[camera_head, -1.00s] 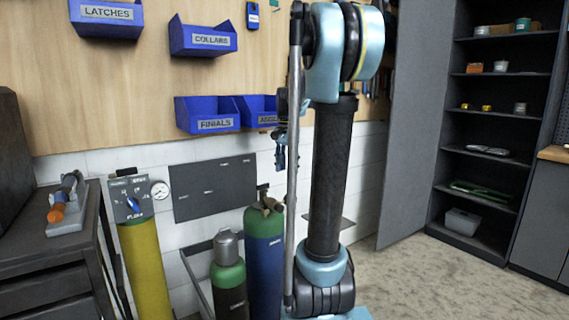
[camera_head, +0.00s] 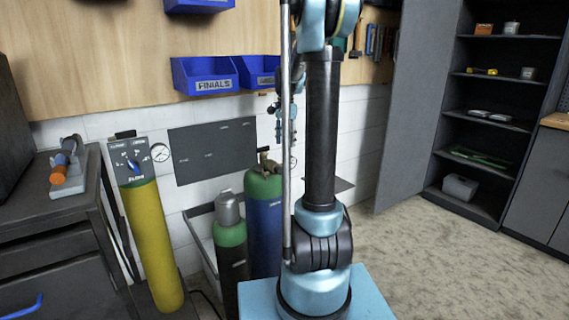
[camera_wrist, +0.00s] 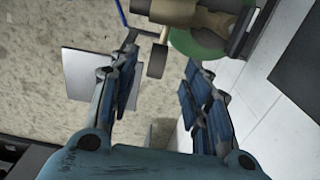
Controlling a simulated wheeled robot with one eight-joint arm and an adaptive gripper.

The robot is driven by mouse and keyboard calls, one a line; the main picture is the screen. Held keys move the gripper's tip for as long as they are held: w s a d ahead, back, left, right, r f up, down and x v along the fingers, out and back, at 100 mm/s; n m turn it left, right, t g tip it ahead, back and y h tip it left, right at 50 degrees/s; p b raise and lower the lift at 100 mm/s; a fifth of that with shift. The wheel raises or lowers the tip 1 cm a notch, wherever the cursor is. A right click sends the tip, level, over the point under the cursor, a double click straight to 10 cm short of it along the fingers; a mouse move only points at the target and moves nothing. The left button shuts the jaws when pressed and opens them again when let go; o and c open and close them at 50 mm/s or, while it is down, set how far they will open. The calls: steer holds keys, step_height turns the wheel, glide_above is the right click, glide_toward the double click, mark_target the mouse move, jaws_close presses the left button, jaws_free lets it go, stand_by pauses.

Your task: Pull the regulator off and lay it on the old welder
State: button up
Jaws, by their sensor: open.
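A brass valve fitting (camera_head: 264,158) sits on the green-topped blue cylinder (camera_head: 264,215) in the head view. I cannot tell if this part belongs to the regulator. My gripper (camera_wrist: 160,66) is open, with its blue fingers on either side of that part and no visible grip. In the head view my gripper (camera_head: 282,122) is partly hidden behind my arm, beside the cylinder top. I cannot identify the old welder with certainty.
A dark cabinet (camera_head: 55,240) carries an orange-tipped tool (camera_head: 66,165). A smaller green-and-black cylinder (camera_head: 230,245) stands beside the blue one. Open floor (camera_head: 440,260) lies right.

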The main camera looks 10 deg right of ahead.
mark_target(286, 160)
step_height(286, 160, down, 10)
steer(key=shift+f, duration=0.2)
stand_by(0.4)
jaws_close()
steer(key=shift+s+d, duration=0.3)
steer(key=shift+s, duration=0.45)
steer(key=shift+s+d, duration=0.3)
steer(key=shift+s, duration=0.45)
steer(key=shift+s+d, duration=0.3)
steer(key=shift+s, duration=0.45)
stand_by(1.4)
